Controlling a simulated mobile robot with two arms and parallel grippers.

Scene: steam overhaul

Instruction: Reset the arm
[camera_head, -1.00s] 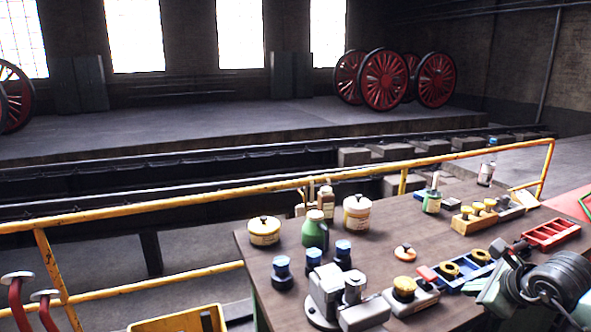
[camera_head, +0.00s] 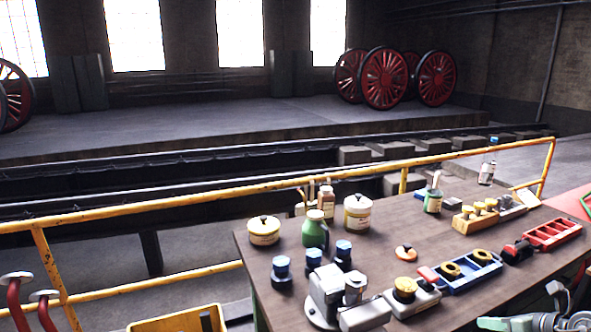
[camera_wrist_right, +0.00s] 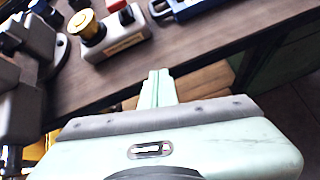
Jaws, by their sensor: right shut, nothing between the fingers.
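My right gripper (camera_head: 488,323) is at the bottom right of the head view, beside the near edge of the workbench (camera_head: 380,260). In the right wrist view its pale green fingers (camera_wrist_right: 157,78) are together with nothing between them. They point toward the bench edge, and appear apart from the bench items. Part of my right arm shows at the bottom right corner of the head view. My left gripper is in neither view.
Near the bench's front edge stand a grey device (camera_head: 325,295), a box with a yellow knob (camera_head: 405,288) and a blue tray (camera_head: 470,272). A red tray (camera_head: 552,233) is at right. Jars and bottles stand farther back. A yellow railing (camera_head: 240,190) runs behind.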

